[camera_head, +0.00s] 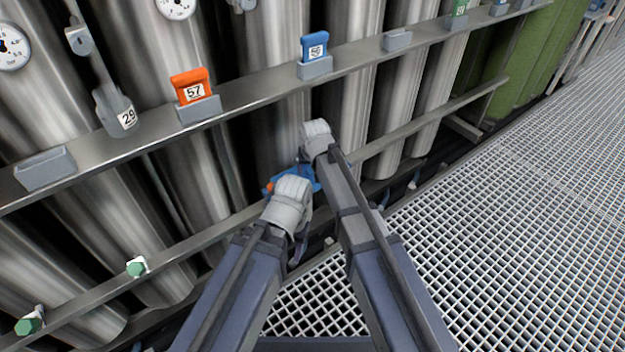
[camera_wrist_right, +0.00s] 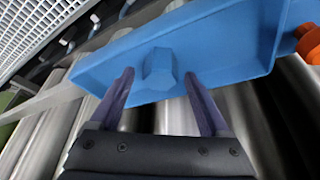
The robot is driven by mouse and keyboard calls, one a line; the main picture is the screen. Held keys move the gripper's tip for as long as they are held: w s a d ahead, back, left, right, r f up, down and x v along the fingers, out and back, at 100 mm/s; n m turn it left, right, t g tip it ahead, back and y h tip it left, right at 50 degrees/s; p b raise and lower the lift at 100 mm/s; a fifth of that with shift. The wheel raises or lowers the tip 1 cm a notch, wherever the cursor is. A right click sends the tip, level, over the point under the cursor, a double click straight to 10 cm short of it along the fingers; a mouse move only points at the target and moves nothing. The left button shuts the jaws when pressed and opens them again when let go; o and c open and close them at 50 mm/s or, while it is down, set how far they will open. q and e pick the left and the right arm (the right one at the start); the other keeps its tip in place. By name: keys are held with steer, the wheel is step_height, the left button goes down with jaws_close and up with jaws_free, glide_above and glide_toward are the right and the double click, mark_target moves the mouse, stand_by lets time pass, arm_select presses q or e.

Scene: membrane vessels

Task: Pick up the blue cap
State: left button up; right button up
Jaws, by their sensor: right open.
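The blue cap (camera_wrist_right: 159,70) is a small hexagonal block in the right wrist view. It stands against the inner face of a blue tray-like piece (camera_wrist_right: 235,45) of the same colour. My right gripper (camera_wrist_right: 159,76) is open, its two fingers reaching toward the cap, one to each side, with a gap visible. In the head view the blue piece (camera_head: 303,178) shows only partly between my two wrists, and the cap cannot be made out there. My left gripper (camera_head: 292,190) is beside the blue piece; its fingers are hidden.
An orange cap (camera_wrist_right: 309,42) shows by the tray's edge. A metal rail with a blue tag (camera_head: 315,47) and an orange tag (camera_head: 190,88) crosses the steel vessels. Green caps (camera_head: 137,267) sit on the lower rail. Grating (camera_head: 520,220) at right is clear.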

steer(key=shift+w+f, duration=0.2)
steer(key=shift+f, duration=0.35)
steer(key=shift+r, duration=0.1)
jaws_close()
